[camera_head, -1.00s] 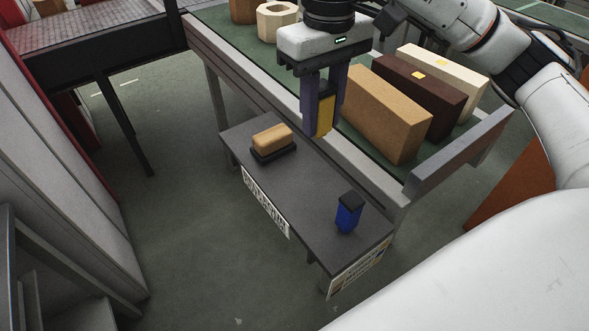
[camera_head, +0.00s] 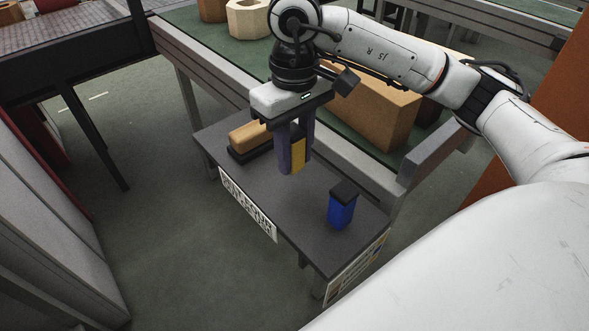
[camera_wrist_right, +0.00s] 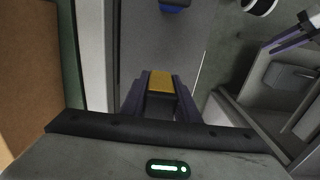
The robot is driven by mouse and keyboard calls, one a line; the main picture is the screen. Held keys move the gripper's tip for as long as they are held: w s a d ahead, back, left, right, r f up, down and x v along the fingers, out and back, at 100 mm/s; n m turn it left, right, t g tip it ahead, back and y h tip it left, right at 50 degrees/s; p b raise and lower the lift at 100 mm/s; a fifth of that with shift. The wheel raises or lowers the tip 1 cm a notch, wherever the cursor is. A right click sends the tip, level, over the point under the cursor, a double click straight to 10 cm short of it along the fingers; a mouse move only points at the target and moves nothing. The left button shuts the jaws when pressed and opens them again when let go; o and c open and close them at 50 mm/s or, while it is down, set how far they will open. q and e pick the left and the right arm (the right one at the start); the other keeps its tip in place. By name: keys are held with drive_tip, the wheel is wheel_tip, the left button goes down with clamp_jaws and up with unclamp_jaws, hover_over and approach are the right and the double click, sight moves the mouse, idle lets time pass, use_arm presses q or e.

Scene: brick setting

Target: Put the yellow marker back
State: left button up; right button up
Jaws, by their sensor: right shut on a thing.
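The yellow marker (camera_head: 298,154) is a small upright yellow block between the fingers of my right gripper (camera_head: 293,165). The right gripper is shut on it and points down above the small dark table (camera_head: 290,210). The marker also shows in the right wrist view (camera_wrist_right: 160,80), with a finger on each side. A blue marker with a black top (camera_head: 341,208) stands on the table to the right of the gripper. A tan brush-like block on a dark base (camera_head: 249,137) lies to the left, partly behind the gripper. Another gripper (camera_wrist_right: 300,35) shows at the right of the right wrist view, apparently my left.
A green-topped conveyor with a grey rail (camera_head: 205,72) runs behind the table. A large tan brick (camera_head: 378,115) lies on it, partly behind my right arm. An octagonal pale block (camera_head: 247,20) stands farther back. The table top between the gripper and the blue marker is clear.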

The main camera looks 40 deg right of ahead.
sight(294, 131)
wheel_tip(294, 131, down, 4)
drive_tip(key=shift+f, duration=0.1)
use_arm(q)
drive_tip(key=shift+s+f, duration=0.1)
drive_tip(key=shift+f, duration=0.1)
use_arm(e)
drive_tip(key=o, duration=0.8)
use_arm(q)
drive_tip(key=shift+s+f, duration=0.15)
drive_tip(key=shift+f, duration=0.1)
use_arm(e)
drive_tip(key=shift+o, duration=0.2)
use_arm(q)
drive_tip(key=shift+r, duration=0.1)
use_arm(e)
drive_tip(key=shift+r, duration=0.3)
wheel_tip(294, 131, up, 11)
drive_tip(key=shift+f+p, duration=0.1)
drive_tip(key=shift+p, duration=0.5)
use_arm(q)
drive_tip(key=shift+a+r, duration=0.15)
drive_tip(key=shift+r, duration=0.35)
use_arm(e)
drive_tip(key=shift+r, duration=0.4)
